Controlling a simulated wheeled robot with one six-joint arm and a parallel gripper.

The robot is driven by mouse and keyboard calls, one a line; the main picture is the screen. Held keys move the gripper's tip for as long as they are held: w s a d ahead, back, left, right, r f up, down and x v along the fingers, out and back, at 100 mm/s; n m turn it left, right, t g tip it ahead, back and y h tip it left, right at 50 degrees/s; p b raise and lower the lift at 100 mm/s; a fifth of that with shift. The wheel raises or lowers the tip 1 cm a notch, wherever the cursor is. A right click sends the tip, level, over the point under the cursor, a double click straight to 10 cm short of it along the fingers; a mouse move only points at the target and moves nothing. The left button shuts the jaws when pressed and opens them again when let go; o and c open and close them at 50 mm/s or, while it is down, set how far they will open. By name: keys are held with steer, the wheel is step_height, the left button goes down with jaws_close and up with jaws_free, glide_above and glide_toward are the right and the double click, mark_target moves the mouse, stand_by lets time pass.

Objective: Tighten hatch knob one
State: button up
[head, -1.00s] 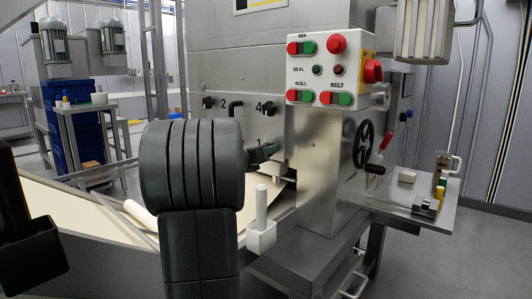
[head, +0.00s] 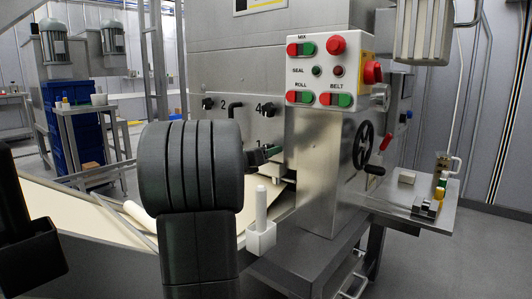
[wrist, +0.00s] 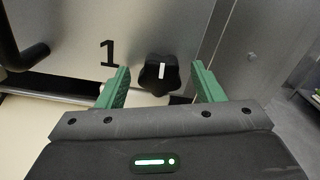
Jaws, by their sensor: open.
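Hatch knob one (wrist: 160,74) is a black lobed knob with a white mark line, to the right of the black numeral 1 (wrist: 108,54) on the metal hatch. The mark points roughly straight up in the wrist view. My gripper (wrist: 162,80) is open, its two green fingers on either side of the knob with a gap at each side. I cannot tell how deep the fingers reach along the knob. In the head view one green fingertip (head: 273,151) shows beside the machine. There my dark arm hides most of the gripper, and the knob cannot be made out.
A black bar handle (wrist: 25,54) sticks out left of the numeral. More knobs (head: 208,103) sit higher on the panel. A button box (head: 330,70), a black handwheel (head: 363,145) and a side shelf (head: 410,208) are to the right. A cream sheet (wrist: 50,113) lies below the hatch.

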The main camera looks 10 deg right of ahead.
steer(key=p+v, duration=0.2)
steer(key=v, duration=1.1)
steer(key=shift+s+a+p, duration=0.2)
steer(key=shift+p, duration=0.2)
steer(key=b+x, duration=0.3)
steer(key=x, duration=1)
steer(key=shift+w+d, duration=0.3)
